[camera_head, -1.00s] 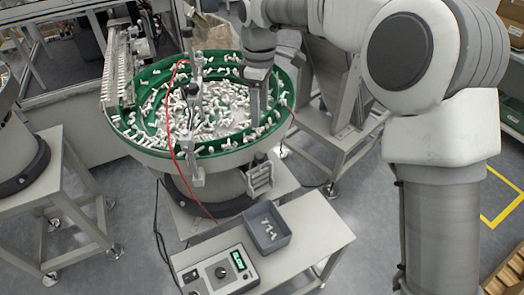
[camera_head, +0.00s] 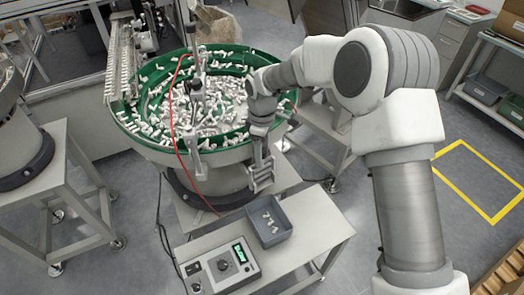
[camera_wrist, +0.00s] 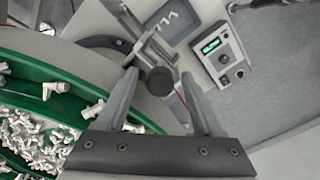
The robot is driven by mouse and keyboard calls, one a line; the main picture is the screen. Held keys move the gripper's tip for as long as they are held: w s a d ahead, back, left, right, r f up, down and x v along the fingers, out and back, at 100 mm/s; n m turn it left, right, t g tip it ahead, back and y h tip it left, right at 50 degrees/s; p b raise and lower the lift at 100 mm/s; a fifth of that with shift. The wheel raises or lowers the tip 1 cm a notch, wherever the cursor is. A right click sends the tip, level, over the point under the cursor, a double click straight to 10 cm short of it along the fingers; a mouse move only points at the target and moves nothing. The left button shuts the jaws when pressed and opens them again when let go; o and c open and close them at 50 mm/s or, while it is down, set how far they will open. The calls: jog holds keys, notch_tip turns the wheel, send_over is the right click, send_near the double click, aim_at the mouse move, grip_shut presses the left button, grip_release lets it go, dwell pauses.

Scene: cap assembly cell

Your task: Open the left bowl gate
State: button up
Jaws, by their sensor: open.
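The green-lined vibratory bowl (camera_head: 150,147) is full of small white parts. A grey metal gate (camera_head: 262,183) hangs on the near right of its outer wall. In the wrist view the gate's metal bars (camera_wrist: 150,42) lead to a dark round knob (camera_wrist: 160,81). My gripper (camera_head: 262,162) is right above the gate, pointing down. In the wrist view my gripper (camera_wrist: 158,76) is open, with one finger on each side of the knob. I cannot tell whether either finger touches it.
Below the gate, a bench (camera_head: 318,238) holds a grey bin (camera_head: 270,237) with a few white parts and a control box (camera_head: 220,268) with a green display. A red cable (camera_head: 171,130) runs down the bowl's front. Open floor lies to the right.

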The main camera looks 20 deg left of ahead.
jog(key=shift+f, duration=0.3)
grip_shut()
dwell(1.3)
